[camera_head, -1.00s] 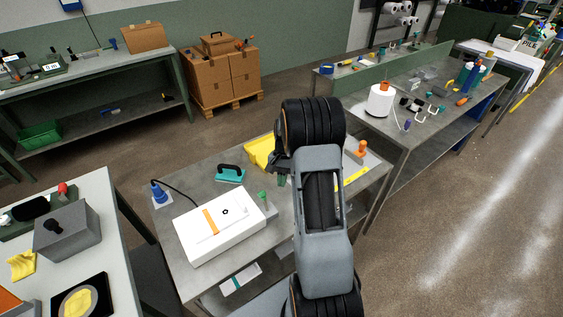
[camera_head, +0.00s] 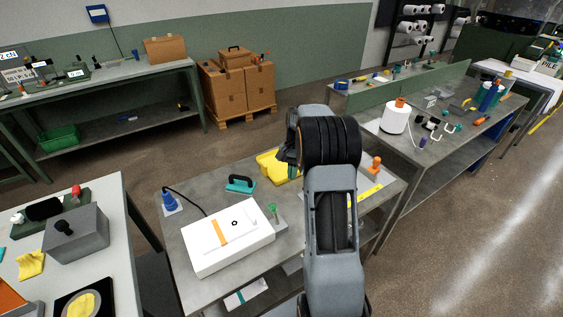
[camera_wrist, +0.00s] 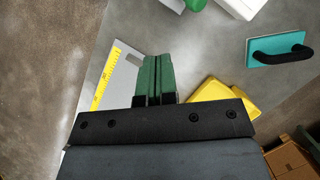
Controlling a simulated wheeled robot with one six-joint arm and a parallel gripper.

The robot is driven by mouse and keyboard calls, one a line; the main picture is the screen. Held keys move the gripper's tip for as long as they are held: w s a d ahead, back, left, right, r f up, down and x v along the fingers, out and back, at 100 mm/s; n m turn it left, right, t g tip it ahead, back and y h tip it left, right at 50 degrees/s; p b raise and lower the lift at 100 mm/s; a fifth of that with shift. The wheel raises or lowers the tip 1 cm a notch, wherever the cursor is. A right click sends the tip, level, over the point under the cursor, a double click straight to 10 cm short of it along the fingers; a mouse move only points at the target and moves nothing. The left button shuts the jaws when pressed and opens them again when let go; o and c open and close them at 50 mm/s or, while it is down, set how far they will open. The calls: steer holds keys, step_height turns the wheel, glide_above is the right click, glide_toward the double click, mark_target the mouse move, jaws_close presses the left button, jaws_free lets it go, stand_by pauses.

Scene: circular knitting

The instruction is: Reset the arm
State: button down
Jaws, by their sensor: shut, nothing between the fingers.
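My gripper (camera_wrist: 154,80) shows in the wrist view with its two green fingers together and nothing between them. It is above the grey table, between a yellow ruler and a yellow object. In the head view my arm stands in front of the middle table (camera_head: 300,230), and its folded wrist hides part of the tabletop. The fingers are mostly hidden there behind my wrist.
A side table (camera_head: 128,262) stands left. Cartons (camera_head: 235,85) stand behind. Bare floor lies right.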

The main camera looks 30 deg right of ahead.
steer(key=s+a+r+n+t+h, duration=0.1)
steer(key=s+a+r+n+t, duration=0.3)
steer(key=s+a, duration=0.4)
steer(key=s+a+r+n+t+h, duration=0.2)
steer(key=s+a+r+n+t, duration=0.1)
steer(key=s+a+r+n, duration=0.2)
steer(key=s+a+r, duration=0.2)
steer(key=s+a, duration=0.2)
steer(key=shift+s+a+t, duration=0.2)
steer(key=shift+s+t, duration=0.1)
steer(key=shift+t, duration=0.1)
